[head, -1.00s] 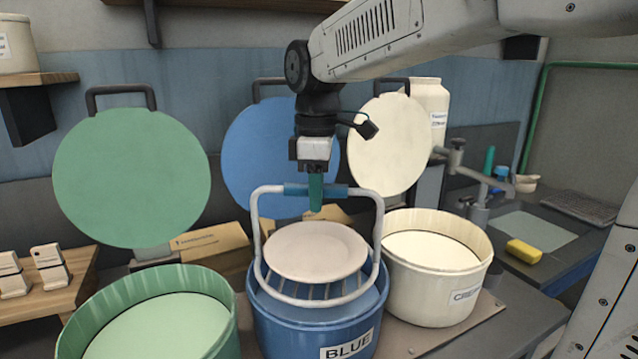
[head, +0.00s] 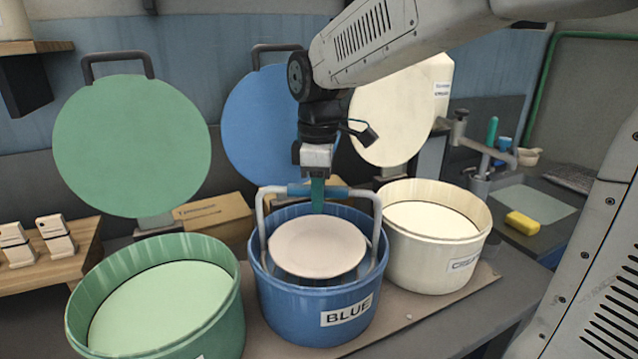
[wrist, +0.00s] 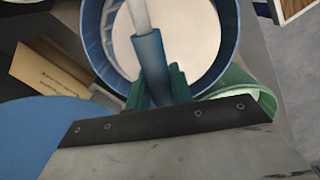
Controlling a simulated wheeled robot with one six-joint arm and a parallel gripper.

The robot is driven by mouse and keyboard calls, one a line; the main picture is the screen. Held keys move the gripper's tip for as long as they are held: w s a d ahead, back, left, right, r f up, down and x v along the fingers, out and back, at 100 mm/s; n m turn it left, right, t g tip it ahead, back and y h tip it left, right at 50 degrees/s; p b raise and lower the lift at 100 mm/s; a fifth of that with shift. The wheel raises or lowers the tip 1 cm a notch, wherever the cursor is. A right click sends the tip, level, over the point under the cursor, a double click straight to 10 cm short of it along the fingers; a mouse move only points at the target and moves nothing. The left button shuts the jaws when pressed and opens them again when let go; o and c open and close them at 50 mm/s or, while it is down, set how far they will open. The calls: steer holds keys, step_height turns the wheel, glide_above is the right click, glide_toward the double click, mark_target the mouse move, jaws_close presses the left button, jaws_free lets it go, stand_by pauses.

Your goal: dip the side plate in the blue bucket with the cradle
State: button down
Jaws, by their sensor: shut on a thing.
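The side plate (head: 318,246) is a round pale pinkish disc lying on the cradle inside the mouth of the blue bucket (head: 318,312). The cradle (head: 376,212) is a grey wire frame with a blue grip on its top bar; its lower part is hidden in the bucket. My gripper (head: 318,192) is shut on the cradle's blue grip, above the plate. In the wrist view the green fingers (wrist: 162,88) close around the blue grip, with the plate (wrist: 195,40) behind it. The plate's edge is around rim height; I cannot tell whether it touches liquid.
A green bucket (head: 228,300) stands to the left and a cream bucket (head: 430,262) to the right, both close to the blue one. Green (head: 130,145), blue (head: 262,130) and cream (head: 392,125) round lids stand open behind. A yellow sponge (head: 522,222) lies at the right.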

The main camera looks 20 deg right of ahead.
mark_target(318, 243)
steer(key=shift+f, duration=4.8)
steer(key=shift+r, duration=0.1)
steer(key=shift+r, duration=8.65)
